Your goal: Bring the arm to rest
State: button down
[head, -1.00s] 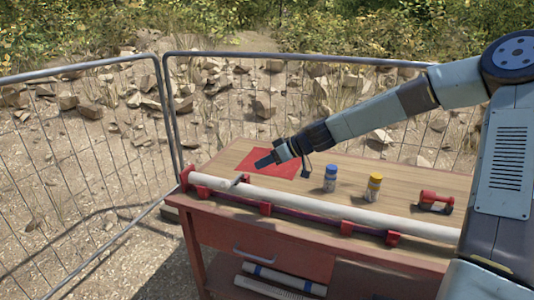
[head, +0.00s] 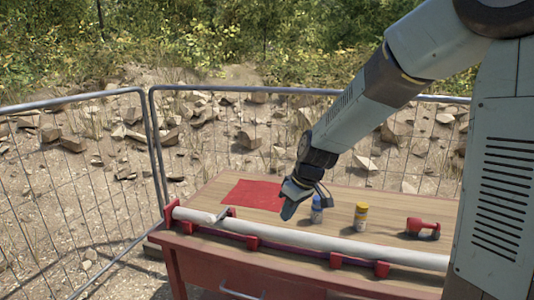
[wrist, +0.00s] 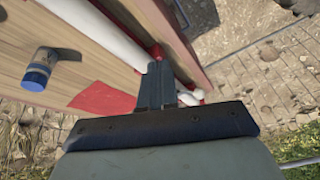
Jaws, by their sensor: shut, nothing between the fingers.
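My gripper (head: 289,208) is shut and empty. In the head view it points down above the wooden workbench (head: 390,189), between the red mat (head: 254,193) and the blue-capped bottle (head: 317,211). It hangs behind the white pipe from this viewpoint; its exact height above the bench I cannot tell. In the wrist view my gripper (wrist: 156,88) shows its fingers together, with the white pipe and the bench edge beyond them.
A white pipe (head: 300,237) lies in red holders along the bench's front edge. A yellow bottle (head: 361,217) and a red tool (head: 422,228) stand to the right. A wire fence (head: 70,180) runs at left and behind the bench, with rocks beyond.

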jog(key=s+d+r+m+t+h, duration=0.1)
jog(key=s+d+r+m+t, duration=0.1)
jog(key=s+d+r+m, duration=0.2)
jog(key=s+d+r+m+t+h, duration=0.1)
jog(key=s+d+r+m, duration=0.4)
jog(key=s+d+r, duration=0.6)
jog(key=s+d+h, duration=0.1)
jog(key=s+d, duration=0.1)
jog(key=s, duration=0.4)
jog(key=shift+s+d+r+t+h, duration=0.15)
jog(key=shift+s+d+t+h, duration=0.15)
jog(key=shift+t, duration=0.1)
jog(key=c, duration=1.8)
grip_release()
